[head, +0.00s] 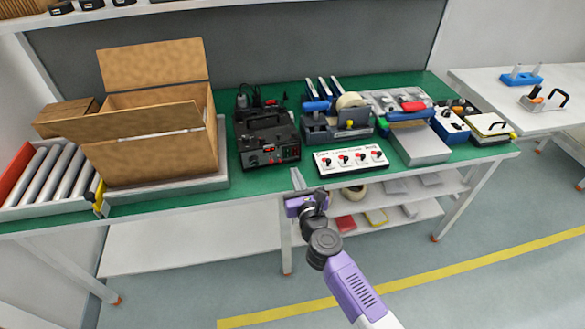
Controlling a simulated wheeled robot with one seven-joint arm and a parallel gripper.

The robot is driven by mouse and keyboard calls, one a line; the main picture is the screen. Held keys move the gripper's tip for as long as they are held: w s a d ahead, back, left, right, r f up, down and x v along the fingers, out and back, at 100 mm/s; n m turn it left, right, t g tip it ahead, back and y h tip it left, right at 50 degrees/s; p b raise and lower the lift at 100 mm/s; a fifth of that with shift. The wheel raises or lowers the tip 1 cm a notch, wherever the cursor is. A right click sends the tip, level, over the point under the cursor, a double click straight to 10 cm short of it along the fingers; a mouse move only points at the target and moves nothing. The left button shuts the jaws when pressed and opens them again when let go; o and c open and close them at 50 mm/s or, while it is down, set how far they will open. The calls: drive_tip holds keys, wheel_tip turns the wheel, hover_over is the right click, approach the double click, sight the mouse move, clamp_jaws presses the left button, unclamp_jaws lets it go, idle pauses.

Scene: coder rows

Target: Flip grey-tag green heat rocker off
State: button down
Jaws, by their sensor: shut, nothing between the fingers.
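A black coder machine (266,128) stands on the green-topped bench (228,192). Its front panel (271,157) carries a small red display and small red controls. A green rocker and a grey tag are too small to make out. My gripper (297,174) is shut and empty, with its fingers pointing up in the picture. It shows at the bench's front edge, below and slightly right of the machine's front panel. I cannot tell whether it touches anything.
A white panel with several red-and-black switches (351,160) lies right of the machine. An open cardboard box (150,143) stands left. A tape dispenser (338,128) is behind the panel. A roller conveyor (50,177) is far left.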

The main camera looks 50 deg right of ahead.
drive_tip(key=v, duration=0.5)
drive_tip(key=shift+a+r, duration=0.1)
drive_tip(key=shift+a, duration=0.05)
idle(0.4)
